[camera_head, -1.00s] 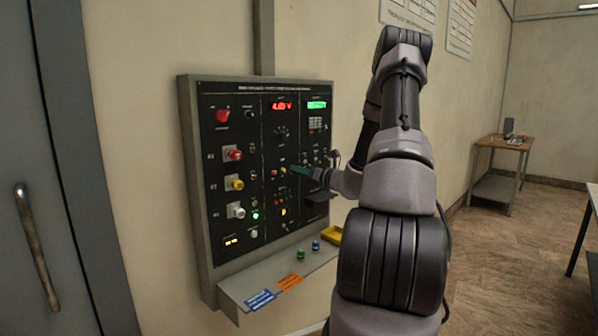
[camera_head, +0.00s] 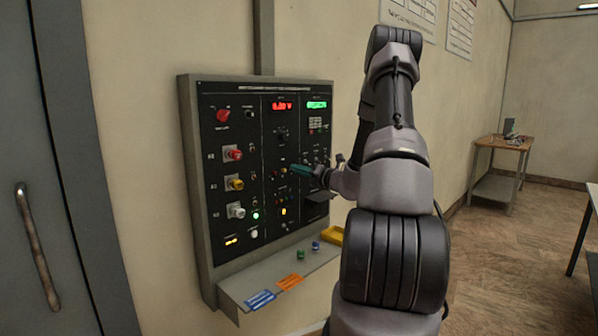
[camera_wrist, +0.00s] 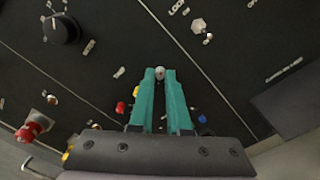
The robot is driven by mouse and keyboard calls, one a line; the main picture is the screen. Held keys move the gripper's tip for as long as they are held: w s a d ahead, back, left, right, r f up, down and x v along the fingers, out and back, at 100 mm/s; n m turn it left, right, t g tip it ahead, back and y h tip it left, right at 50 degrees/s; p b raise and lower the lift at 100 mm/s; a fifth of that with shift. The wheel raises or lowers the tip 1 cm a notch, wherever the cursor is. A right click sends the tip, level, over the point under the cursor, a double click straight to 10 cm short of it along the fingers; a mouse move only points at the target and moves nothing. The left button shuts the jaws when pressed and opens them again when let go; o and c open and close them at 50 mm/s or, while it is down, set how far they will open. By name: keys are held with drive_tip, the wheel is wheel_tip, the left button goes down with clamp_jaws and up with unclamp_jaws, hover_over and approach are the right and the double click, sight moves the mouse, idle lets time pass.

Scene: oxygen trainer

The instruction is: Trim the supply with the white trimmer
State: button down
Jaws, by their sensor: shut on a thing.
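The white trimmer (camera_wrist: 160,72) is a small white knob with a reddish mark, on the black panel in the wrist view. My gripper (camera_wrist: 160,76) has its two teal fingers closed around it at their tips. In the head view my gripper (camera_head: 294,168) reaches the middle of the panel from the right and hides the trimmer. The red supply display (camera_head: 282,105) above shows a voltage, seemingly near 6.2 V, with digits too blurred to be sure.
The panel (camera_head: 203,190) has red, yellow and white knobs at left and a green display (camera_head: 317,104). In the wrist view a black knob (camera_wrist: 61,28) and a silver toggle (camera_wrist: 198,25) stand apart from my fingers. A shelf (camera_head: 262,276) with blue and orange tags juts out below.

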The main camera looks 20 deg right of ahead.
drive_tip(key=c, duration=0.9)
unclamp_jaws()
drive_tip(key=shift+s+d, duration=0.1)
drive_tip(key=v, duration=1)
drive_tip(key=shift+s, duration=0.35)
